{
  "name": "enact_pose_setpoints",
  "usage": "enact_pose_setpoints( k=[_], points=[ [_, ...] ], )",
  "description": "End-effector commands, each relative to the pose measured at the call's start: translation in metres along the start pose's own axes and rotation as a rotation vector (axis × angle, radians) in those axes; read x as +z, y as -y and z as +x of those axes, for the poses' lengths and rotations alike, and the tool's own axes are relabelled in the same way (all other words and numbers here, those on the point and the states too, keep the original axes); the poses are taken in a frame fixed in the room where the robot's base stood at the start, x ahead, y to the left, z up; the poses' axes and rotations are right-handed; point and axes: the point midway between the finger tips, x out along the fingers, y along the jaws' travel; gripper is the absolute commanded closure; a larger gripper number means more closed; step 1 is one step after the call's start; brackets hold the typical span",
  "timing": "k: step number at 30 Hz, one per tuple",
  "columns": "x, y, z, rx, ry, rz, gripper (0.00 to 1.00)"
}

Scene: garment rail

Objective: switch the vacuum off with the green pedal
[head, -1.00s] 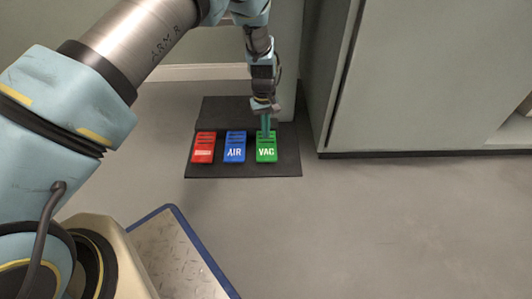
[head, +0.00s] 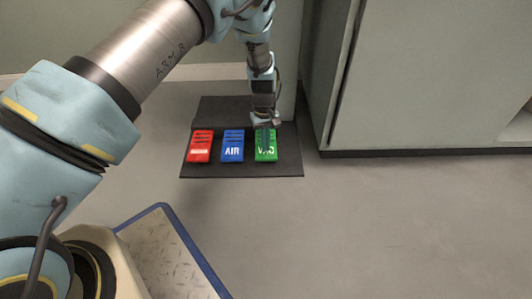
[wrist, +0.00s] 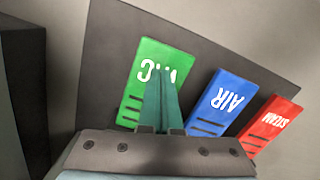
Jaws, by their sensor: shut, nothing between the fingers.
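The green pedal (head: 266,153), marked VAC, is the rightmost of the three pedals on a dark mat (head: 240,171) in the head view. In the wrist view the green pedal (wrist: 149,62) is on the left, its lettering partly hidden by my fingers. My gripper (head: 265,147) points down over the green pedal with its teal fingers shut and empty. The fingers also show in the wrist view (wrist: 162,75), lined up over the VAC lettering. I cannot tell whether the fingertips touch the pedal.
A blue AIR pedal (head: 233,146) and a red pedal (head: 200,147), marked STEAM in the wrist view (wrist: 271,125), sit to the left of the green one. A large grey cabinet (head: 430,75) stands close on the right. The floor (head: 370,220) in front is clear.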

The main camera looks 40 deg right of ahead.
Motion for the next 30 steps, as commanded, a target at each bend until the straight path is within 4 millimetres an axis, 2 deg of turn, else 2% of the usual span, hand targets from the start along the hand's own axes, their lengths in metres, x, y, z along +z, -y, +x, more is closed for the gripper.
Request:
enact_pose_setpoints(
  k=[5,11,18,25,30],
  points=[
    [0.0,0.0,0.003,0.0,0.001,0.0,1.0],
    [-0.002,0.0,0.023,-0.001,0.002,0.001,1.0],
    [-0.003,0.0,0.02,-0.001,0.001,0.001,1.0],
    [-0.029,0.001,0.009,0.001,-0.002,-0.001,1.0],
    [-0.032,0.001,0.008,-0.001,-0.002,0.0,1.0]
  ],
)
